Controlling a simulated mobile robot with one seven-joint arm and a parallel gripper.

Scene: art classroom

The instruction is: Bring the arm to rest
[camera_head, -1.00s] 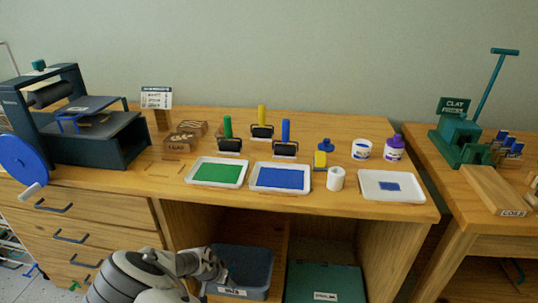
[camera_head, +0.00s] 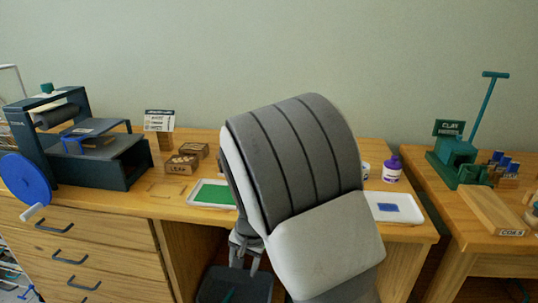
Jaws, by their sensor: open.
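My arm (camera_head: 290,170) is raised in the middle of the head view, its large grey and white link close to the camera. My gripper (camera_head: 245,262) shows small below and left of that link, pointing down in front of the desk and over the dark bin (camera_head: 235,285). Its fingers look apart, with nothing seen between them. The arm hides the middle of the desk top, including most of the ink trays and the rollers.
The wooden desk (camera_head: 175,205) bears a printing press (camera_head: 90,140) at left, carved blocks (camera_head: 182,163), a green ink tray (camera_head: 212,194), a purple-capped bottle (camera_head: 392,170) and a white tray (camera_head: 410,215). A clay extruder (camera_head: 455,155) stands on the right table.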

